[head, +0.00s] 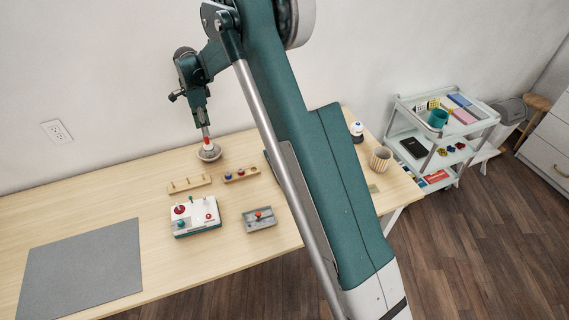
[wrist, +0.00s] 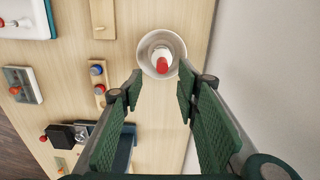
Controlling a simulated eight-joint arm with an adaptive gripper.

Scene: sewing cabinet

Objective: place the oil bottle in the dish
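The oil bottle, small and pale with a red cap, shows in the wrist view (wrist: 162,64) and in the head view (head: 207,141). It stands inside the round pale dish (wrist: 176,44), within the rim. The dish (head: 209,155) sits near the table's back edge in the head view. My gripper (wrist: 160,88) is open in the wrist view, its green fingers apart with nothing between them. The bottle lies beyond the fingertips, clear of both. In the head view my gripper (head: 206,125) is just above the red cap.
A wooden peg rack (head: 189,184) and a peg board with coloured knobs (head: 241,174) lie in front of the dish. A white-teal box (head: 196,216) and a grey tray (head: 260,219) are nearer. A grey mat (head: 82,268) lies left. The table's back left is clear.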

